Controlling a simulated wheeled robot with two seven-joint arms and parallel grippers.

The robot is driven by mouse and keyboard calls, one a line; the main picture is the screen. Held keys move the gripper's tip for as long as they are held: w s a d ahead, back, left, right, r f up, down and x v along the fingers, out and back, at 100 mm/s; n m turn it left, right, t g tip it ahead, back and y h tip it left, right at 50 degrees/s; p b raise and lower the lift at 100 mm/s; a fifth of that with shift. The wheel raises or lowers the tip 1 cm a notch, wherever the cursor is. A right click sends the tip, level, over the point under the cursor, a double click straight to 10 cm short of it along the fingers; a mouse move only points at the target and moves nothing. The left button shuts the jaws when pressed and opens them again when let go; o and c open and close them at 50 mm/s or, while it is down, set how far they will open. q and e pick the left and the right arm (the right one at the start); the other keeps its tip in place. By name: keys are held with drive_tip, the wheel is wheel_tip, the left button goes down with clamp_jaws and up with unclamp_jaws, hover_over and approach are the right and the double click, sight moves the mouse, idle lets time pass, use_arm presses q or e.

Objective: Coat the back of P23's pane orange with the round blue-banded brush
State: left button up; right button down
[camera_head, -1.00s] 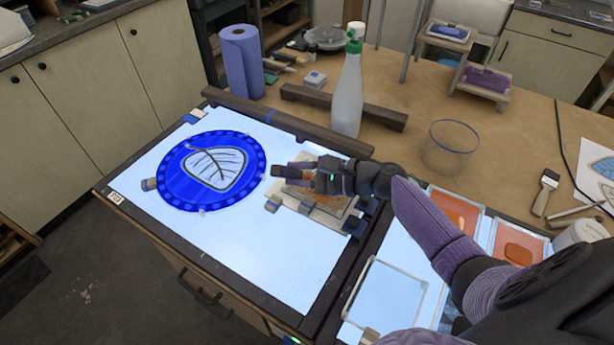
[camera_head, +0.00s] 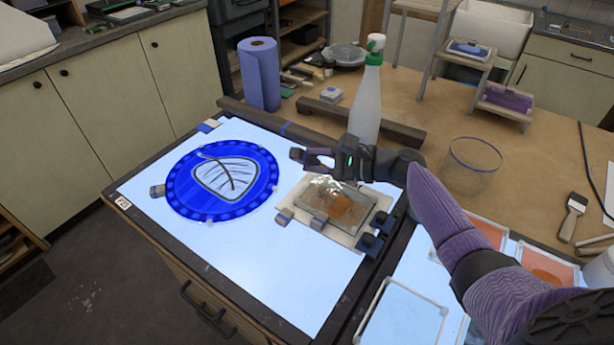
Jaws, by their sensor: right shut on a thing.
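A clear glass pane (camera_head: 352,196) lies on a pale board (camera_head: 308,229) on the lit table, held among small blocks. An irregular orange patch covers part of its upper face, right of its middle; the rest looks clear or pale. I cannot read a P23 mark on it. My right gripper (camera_head: 310,157) is above and behind the pane, apart from it, its fingers pointing left. It is shut on a slim thing, apparently the brush, mostly hidden by the fingers; no blue band can be made out. My left gripper is out of view.
A blue round panel with a leaf drawing (camera_head: 222,178) lies left on the lit table (camera_head: 250,270). Orange paint trays (camera_head: 545,265), a glass bowl (camera_head: 474,160) and a flat brush (camera_head: 572,215) are at right.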

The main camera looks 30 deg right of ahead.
drive_tip(key=shift+r, duration=0.15)
idle(0.3)
drive_tip(key=shift+f, duration=0.5)
drive_tip(key=shift+f, duration=0.2)
idle(0.3)
drive_tip(key=s+d+p, duration=0.4)
drive_tip(key=s+d, duration=0.2)
drive_tip(key=s, duration=0.4)
drive_tip(key=shift+s, duration=0.4)
idle(0.5)
